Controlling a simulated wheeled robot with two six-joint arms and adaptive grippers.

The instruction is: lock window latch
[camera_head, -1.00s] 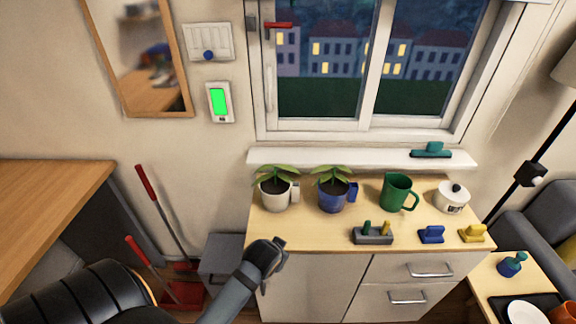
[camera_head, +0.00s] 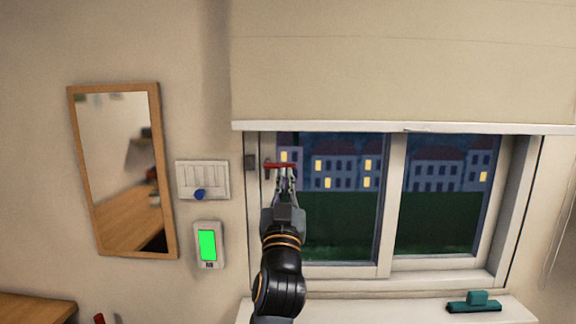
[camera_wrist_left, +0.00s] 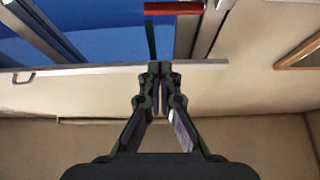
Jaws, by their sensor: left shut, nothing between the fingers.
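The window latch (camera_head: 280,166) is a short red lever at the upper left of the window's left sash. It lies about level, pointing right. It also shows in the left wrist view as a red bar (camera_wrist_left: 174,8) at the top edge, beyond the fingertips. My left gripper (camera_head: 286,172) is raised in front of the window, its fingertips just below or at the latch in the head view. Its fingers (camera_wrist_left: 160,66) are shut together and empty. In the wrist view a gap in the picture separates tips and latch; contact cannot be told. My right gripper is not in view.
The window frame (camera_head: 384,220) surrounds the latch, with a pale blind (camera_head: 400,70) above. A switch panel (camera_head: 203,180), a green-screened device (camera_head: 208,245) and a mirror (camera_head: 165,215) hang to the left. A teal object (camera_head: 474,304) sits on the sill (camera_head: 400,312).

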